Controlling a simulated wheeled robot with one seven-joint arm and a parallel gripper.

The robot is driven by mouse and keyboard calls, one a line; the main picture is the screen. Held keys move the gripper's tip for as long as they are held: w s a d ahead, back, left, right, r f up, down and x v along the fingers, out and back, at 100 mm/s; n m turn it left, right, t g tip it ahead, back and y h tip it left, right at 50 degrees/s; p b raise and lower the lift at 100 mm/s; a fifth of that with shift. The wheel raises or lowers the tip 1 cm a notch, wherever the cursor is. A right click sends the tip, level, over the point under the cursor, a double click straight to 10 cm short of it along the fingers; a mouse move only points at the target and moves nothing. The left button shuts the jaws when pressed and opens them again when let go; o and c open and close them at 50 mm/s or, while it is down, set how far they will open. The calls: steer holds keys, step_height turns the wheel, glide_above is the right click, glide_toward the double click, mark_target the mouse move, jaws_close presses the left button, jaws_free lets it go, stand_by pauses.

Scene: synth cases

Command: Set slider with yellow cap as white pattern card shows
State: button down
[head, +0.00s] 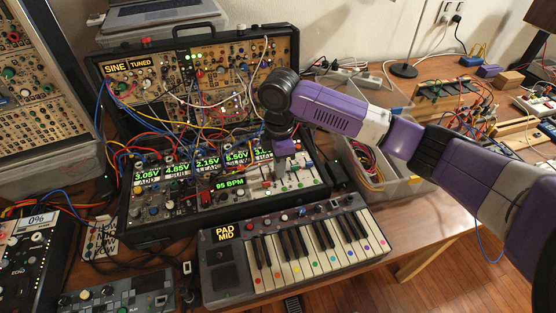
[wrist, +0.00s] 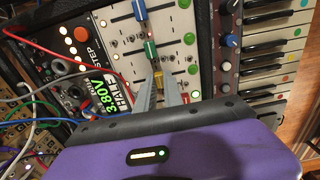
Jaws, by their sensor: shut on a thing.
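The yellow slider cap (wrist: 158,79) is on a white slider panel (wrist: 182,62), next to a green cap (wrist: 151,50) and a blue cap (wrist: 139,10) in the wrist view. My gripper (wrist: 158,88) is shut on the yellow cap, one finger on each side. In the head view my gripper (head: 279,172) reaches down onto the panel at the right of the synth case and hides the cap. A white card (head: 99,238) with dark marks stands left of the case; its pattern is too small to read.
Patch cables (head: 190,130) arch over the synth case left of my gripper. A keyboard (head: 300,250) reading "PAD MID" lies in front. A clear bin (head: 400,185) stands right of the case, under my arm. A display reads "95 BPM" (head: 230,183).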

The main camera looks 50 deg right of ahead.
steer(key=shift+w, duration=0.1)
steer(key=c, duration=1.4)
jaws_free()
steer(key=shift+c, duration=0.2)
steer(key=shift+r, duration=3.95)
